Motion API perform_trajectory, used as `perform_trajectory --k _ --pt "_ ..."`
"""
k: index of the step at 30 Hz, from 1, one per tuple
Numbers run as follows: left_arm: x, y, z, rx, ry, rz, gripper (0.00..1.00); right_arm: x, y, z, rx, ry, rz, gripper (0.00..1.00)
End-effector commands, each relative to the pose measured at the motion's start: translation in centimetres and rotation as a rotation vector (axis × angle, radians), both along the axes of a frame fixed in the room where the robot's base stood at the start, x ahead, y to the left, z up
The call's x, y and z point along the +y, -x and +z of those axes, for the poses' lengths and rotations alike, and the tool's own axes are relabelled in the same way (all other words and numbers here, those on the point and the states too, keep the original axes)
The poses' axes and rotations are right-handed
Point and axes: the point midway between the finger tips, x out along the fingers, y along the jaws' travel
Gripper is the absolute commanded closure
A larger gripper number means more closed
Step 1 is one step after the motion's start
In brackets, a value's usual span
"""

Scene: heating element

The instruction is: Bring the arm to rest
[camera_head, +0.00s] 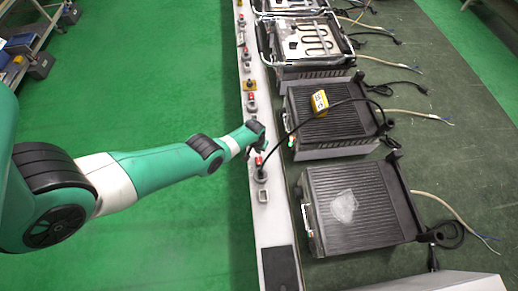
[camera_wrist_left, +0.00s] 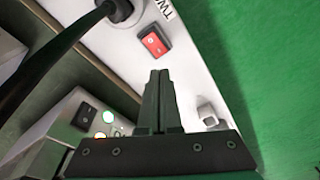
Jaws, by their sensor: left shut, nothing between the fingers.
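My left arm comes in from the left in the head view, and its gripper (camera_head: 258,147) is over the white rail (camera_head: 267,215). In the left wrist view the two fingers of the left gripper (camera_wrist_left: 158,75) are together and hold nothing. A red rocker switch (camera_wrist_left: 154,41) lies just beyond the fingertips on the white panel. A black plug (camera_wrist_left: 118,8) with a thick black cable sits in a socket beside the switch. My right gripper is not in view.
Ribbed dark heater units (camera_head: 362,207) stand on the dark green conveyor (camera_head: 455,150), one with a yellow label (camera_head: 320,101). Wire-framed units with exposed heating elements (camera_head: 305,40) are farther back. A black cable arches near the gripper. Green floor (camera_head: 150,110) on the left is mostly clear.

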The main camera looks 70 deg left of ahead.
Motion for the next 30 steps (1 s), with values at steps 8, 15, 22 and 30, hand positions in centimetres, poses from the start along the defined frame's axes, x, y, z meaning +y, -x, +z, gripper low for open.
perform_trajectory --k 8,15,22,30 --pt "0.0 0.0 1.0 0.000 0.000 0.000 1.00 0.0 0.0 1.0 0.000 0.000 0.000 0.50" --pt "0.0 0.0 1.0 0.000 0.000 0.000 1.00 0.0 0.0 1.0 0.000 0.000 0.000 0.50" --pt "0.1 -0.6 1.4 -0.014 -0.007 -0.006 1.00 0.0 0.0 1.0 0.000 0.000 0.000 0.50" --pt "1.3 -13.0 12.1 -0.323 -0.169 -0.131 1.00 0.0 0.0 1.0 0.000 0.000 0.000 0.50"
